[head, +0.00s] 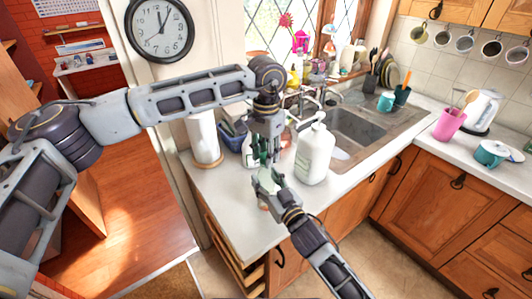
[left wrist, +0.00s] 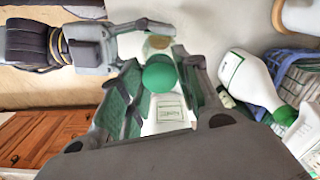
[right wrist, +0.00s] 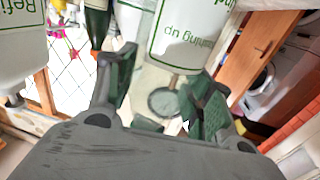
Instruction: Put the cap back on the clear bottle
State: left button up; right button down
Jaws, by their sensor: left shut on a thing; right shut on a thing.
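My left gripper (head: 266,150) points down over the counter and is shut on a rounded green cap, which shows between its fingers in the left wrist view (left wrist: 160,75). My right gripper (head: 268,181) comes up from below and is shut on the clear bottle, just under the left gripper. In the right wrist view the clear bottle (right wrist: 165,103) is a pale see-through shape with a round outline between the fingers. The two grippers are very close. The fingers hide much of the bottle, and I cannot tell whether cap and bottle touch.
A large white bottle (head: 314,154) stands just right of my grippers; other labelled bottles stand behind them. A paper roll (head: 204,138) and a blue basket (head: 234,134) are to the left. The sink (head: 357,126) lies to the right. The counter front (head: 228,205) is bare.

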pick_arm(q)
jog(key=shift+m, duration=0.7)
jog(key=o, duration=0.6)
jog(key=shift+r, duration=0.15)
jog(key=shift+r, duration=2.1)
jog(key=shift+f, duration=0.1)
